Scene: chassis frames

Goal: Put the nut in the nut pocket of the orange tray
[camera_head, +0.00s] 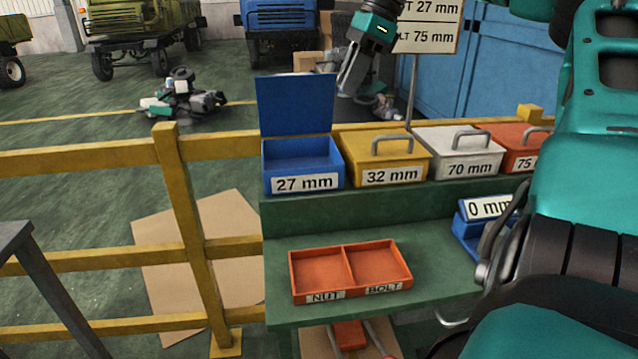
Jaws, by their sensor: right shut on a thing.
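The orange tray (351,291) lies on the lower green shelf. Its left compartment is labelled NUT, its right one BOLT, and both look empty. My right gripper (344,86) hangs at the top centre, beside the raised lid of the blue 27 mm box (304,184), well above and behind the tray. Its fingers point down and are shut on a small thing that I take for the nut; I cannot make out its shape. The 27 mm box is open, and its floor is partly hidden. My left gripper is not in view.
Lidded yellow 32 mm (385,176), white 70 mm (466,170) and orange (525,160) boxes stand right of the open box. A blue box (466,228) sits right of the tray. A sign (428,38) reads 27 mm and 75 mm. A yellow railing (215,145) runs left.

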